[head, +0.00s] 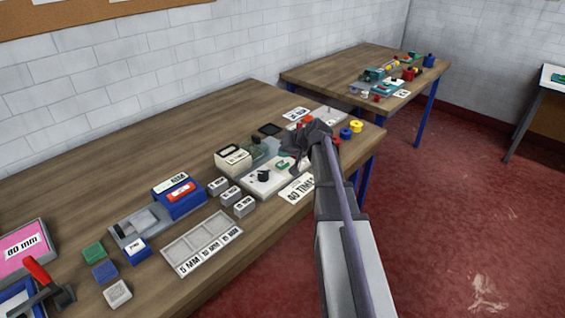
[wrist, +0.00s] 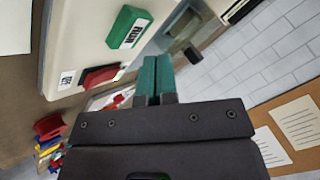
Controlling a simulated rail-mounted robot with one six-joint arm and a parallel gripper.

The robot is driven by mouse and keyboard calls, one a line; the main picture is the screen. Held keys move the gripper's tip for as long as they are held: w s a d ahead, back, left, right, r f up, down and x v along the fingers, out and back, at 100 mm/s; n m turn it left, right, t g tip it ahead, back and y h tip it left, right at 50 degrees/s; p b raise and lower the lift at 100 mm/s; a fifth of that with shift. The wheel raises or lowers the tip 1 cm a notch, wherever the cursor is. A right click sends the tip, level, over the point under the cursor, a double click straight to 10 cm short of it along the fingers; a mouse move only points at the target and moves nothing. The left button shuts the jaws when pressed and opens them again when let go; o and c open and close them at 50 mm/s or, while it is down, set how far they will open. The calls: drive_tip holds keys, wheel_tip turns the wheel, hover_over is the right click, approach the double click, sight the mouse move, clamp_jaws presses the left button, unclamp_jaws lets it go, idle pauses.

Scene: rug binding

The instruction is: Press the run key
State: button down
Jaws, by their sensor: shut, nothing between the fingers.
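The run key is a green block with a white RUN label (wrist: 128,27), on the face of a cream-white machine housing (wrist: 82,30) in the wrist view. A red key (wrist: 100,75) sits beside it on the same housing. My gripper's green fingers (wrist: 157,60) are shut together and empty; their tips show below and right of the run key, with a visible gap to it. In the head view my gripper (head: 296,160) is over the right side of the white control unit (head: 262,188), partly hiding it. A small green key (head: 283,164) shows there.
A label card (head: 297,188) lies in front. Yellow (head: 356,126) and blue (head: 345,133) pieces are to the right. A grey tray (head: 203,243) and small blocks lie left. A second table (head: 335,75) stands behind.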

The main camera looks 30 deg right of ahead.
sight(284, 163)
wheel_tip(284, 163, up, 5)
drive_tip(key=p, duration=0.3)
drive_tip(key=shift+f+p, duration=0.2)
drive_tip(key=shift+p, duration=0.2)
drive_tip(key=shift+f, duration=0.15)
drive_tip(key=s+a+f+g, duration=0.1)
drive_tip(key=s+a, duration=0.1)
drive_tip(key=s, duration=0.2)
drive_tip(key=s+a+f+g, duration=0.1)
drive_tip(key=s+a+g, duration=0.1)
drive_tip(key=s, duration=0.2)
drive_tip(key=s+a+f+g+h, duration=0.1)
drive_tip(key=s+a+f, duration=0.1)
drive_tip(key=s, duration=0.2)
drive_tip(key=shift+s+a+g, duration=0.3)
drive_tip(key=shift+g, duration=0.1)
drive_tip(key=s+a+f+n+g+h, duration=0.1)
drive_tip(key=s+a+n+g+h, duration=0.2)
drive_tip(key=s+a, duration=0.9)
drive_tip(key=shift+s+a+n, duration=0.2)
drive_tip(key=shift+a+n, duration=0.2)
drive_tip(key=shift+a, duration=0.75)
